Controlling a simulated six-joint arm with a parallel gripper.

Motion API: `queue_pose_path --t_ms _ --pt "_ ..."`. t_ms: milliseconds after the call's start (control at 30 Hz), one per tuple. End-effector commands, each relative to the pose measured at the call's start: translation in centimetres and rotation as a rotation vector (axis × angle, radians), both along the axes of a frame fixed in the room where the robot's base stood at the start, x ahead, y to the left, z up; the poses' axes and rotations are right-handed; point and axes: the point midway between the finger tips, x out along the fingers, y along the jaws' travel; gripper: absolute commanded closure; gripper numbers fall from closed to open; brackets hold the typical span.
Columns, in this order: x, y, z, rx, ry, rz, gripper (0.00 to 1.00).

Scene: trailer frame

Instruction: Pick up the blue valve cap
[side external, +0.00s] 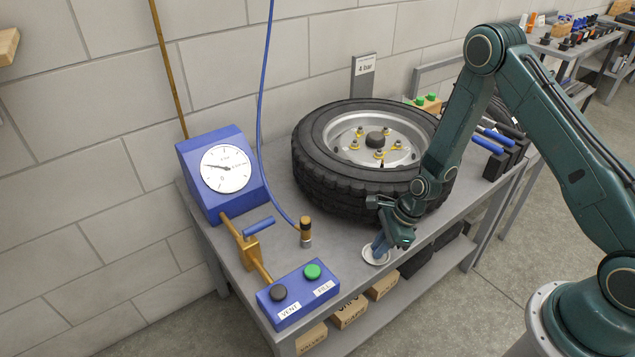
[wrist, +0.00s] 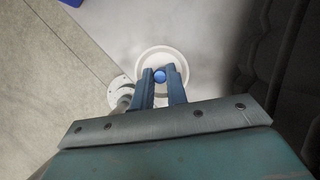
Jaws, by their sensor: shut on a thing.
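The blue valve cap (wrist: 159,76) shows in the wrist view as a small round blue thing between my fingertips. My gripper (wrist: 160,75) is shut on it, over a round white dish (wrist: 158,50). In the side view my gripper (side external: 378,250) points down at the white dish (side external: 370,260) near the front edge of the bench. The cap is hidden in the side view. I cannot tell whether the cap touches the dish or is just above it.
The tire (side external: 318,180) lies on the bench (side external: 340,228) close behind my gripper. A blue box with VENT and FILL buttons (side external: 298,293), a brass-ended air hose (side external: 306,228) and a blue gauge (side external: 198,160) stand to the left. Boxes (side external: 348,312) sit on the shelf below.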

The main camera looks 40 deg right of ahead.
Motion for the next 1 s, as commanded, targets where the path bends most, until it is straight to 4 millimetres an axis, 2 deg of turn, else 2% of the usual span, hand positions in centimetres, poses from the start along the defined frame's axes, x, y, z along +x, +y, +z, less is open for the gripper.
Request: queue_pose_path --t_ms 267,467,667,1000 --pt "0.1 0.0 0.6 0.0 -0.002 -0.001 1.0" --pt "0.1 0.0 2.1 0.0 -0.002 0.0 1.0" --pt "0.1 0.0 4.7 -0.001 -0.004 0.001 1.0" --pt "0.1 0.0 10.4 -0.001 -0.005 0.0 1.0"
